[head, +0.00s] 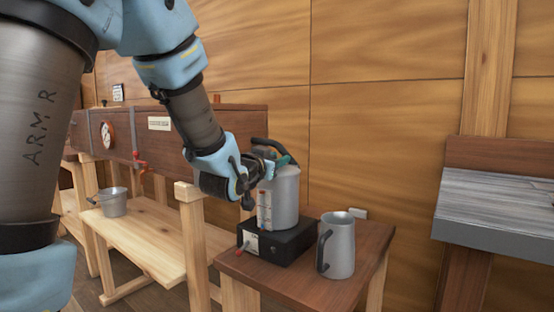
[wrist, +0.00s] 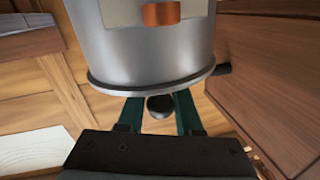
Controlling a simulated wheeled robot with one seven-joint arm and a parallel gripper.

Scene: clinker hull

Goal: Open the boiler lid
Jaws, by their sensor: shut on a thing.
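The boiler is a grey metal cylinder (head: 286,198) with a pale label on its side, standing on a black base (head: 278,241). In the wrist view its grey wall (wrist: 150,50) and dark rim fill the upper middle. My gripper (head: 277,166) is at the top of the boiler. Its two green fingers (wrist: 160,108) stand on either side of a small black knob (wrist: 160,105) beside the rim, and it is shut on this knob. A dark curved piece (head: 272,147) shows above my gripper. The lid is mostly hidden by my gripper; its angle cannot be told.
A grey metal jug (head: 337,246) stands right of the boiler on the small wooden table (head: 310,287). A pale wooden bench (head: 150,240) with a small pot (head: 114,204) is at left. A grey-topped shelf (head: 500,207) is at right.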

